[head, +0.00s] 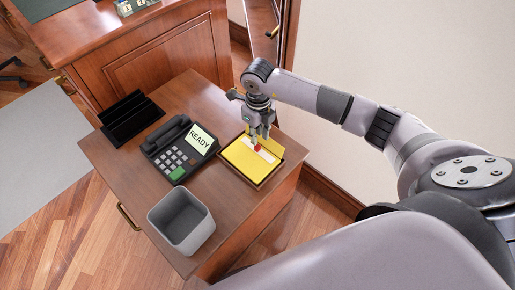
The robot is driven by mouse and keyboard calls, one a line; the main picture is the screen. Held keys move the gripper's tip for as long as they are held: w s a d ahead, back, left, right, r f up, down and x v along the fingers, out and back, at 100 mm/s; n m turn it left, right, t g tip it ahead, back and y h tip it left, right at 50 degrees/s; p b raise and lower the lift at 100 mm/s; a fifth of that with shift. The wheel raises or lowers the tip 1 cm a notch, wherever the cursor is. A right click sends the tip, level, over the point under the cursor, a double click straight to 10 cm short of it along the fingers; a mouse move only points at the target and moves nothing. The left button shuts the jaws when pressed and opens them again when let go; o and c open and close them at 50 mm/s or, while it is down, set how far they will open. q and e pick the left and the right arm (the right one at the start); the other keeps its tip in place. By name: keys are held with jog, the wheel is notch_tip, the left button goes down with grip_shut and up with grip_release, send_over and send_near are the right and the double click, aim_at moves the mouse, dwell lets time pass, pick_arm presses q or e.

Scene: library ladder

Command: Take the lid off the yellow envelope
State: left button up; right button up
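The yellow envelope (247,163) lies in a shallow dark wooden tray (258,187) near the right edge of the wooden cabinet top. A pale strip and a small red spot (257,147) show on its upper part. I cannot tell whether the red spot is a seal. I see no separate lid that I can make out clearly. My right gripper (257,141) points down over the envelope, with its fingertips at or just above the red spot. The gap between the fingers is too small to judge. My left gripper is not in view.
A card payment terminal (180,150) reading READY stands left of the tray. A black slotted holder (131,117) is farther left. An open grey bin (181,221) stands at the front. A larger wooden desk (150,45) is behind, and a pale wall is at right.

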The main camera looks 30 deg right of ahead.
aim_at(259, 146)
jog(key=f, duration=0.4)
jog(key=shift+s, duration=0.25)
jog(key=shift+f, duration=0.45)
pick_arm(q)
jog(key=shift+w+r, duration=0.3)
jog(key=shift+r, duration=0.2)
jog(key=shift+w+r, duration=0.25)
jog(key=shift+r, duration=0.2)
pick_arm(e)
jog(key=shift+c, duration=0.4)
jog(key=shift+c, duration=1.4)
